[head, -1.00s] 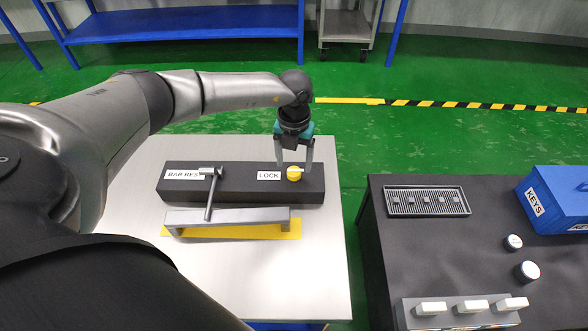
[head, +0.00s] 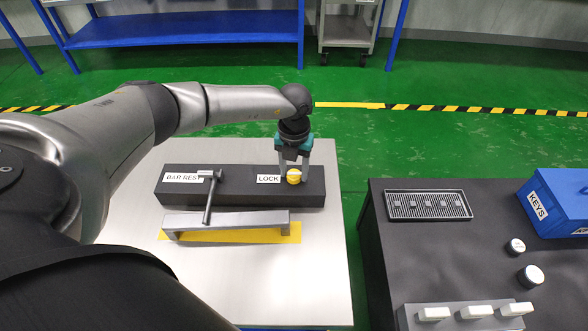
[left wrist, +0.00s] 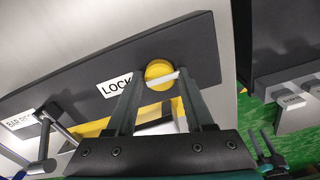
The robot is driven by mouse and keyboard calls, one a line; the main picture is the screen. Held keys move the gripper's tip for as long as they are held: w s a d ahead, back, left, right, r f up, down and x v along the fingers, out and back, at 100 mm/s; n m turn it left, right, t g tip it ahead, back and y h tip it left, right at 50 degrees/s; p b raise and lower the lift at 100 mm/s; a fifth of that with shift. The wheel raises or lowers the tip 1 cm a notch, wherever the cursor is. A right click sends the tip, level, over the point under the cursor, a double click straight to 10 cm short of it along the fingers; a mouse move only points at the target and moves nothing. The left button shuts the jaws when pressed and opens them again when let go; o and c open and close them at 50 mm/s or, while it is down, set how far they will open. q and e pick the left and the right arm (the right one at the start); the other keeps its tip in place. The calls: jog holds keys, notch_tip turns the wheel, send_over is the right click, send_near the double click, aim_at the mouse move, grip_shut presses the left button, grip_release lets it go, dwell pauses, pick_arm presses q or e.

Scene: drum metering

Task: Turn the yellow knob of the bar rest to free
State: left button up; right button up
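The bar rest is a long black block (head: 240,187) on a light metal table, labelled BAR REST (head: 183,177) and LOCK (head: 268,179). Its round yellow knob (head: 293,177) sits near the right end, just right of LOCK. In the left wrist view the knob (left wrist: 157,73) carries a white bar lying nearly crosswise. My left gripper (head: 293,179) points down over it, a finger on each side, apparently touching. My right gripper (left wrist: 262,138) seems to show small at the lower right of the left wrist view, fingers apart, empty; it is out of the head view.
A grey T-shaped handle (head: 209,200) stands at the block's left part. A grey bracket (head: 230,219) stands over a yellow patch in front. To the right, a black table (head: 420,255) bears a slotted tray (head: 428,192), a blue KEYS box (head: 555,200) and white-topped parts.

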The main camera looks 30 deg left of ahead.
pick_arm(q)
grip_shut()
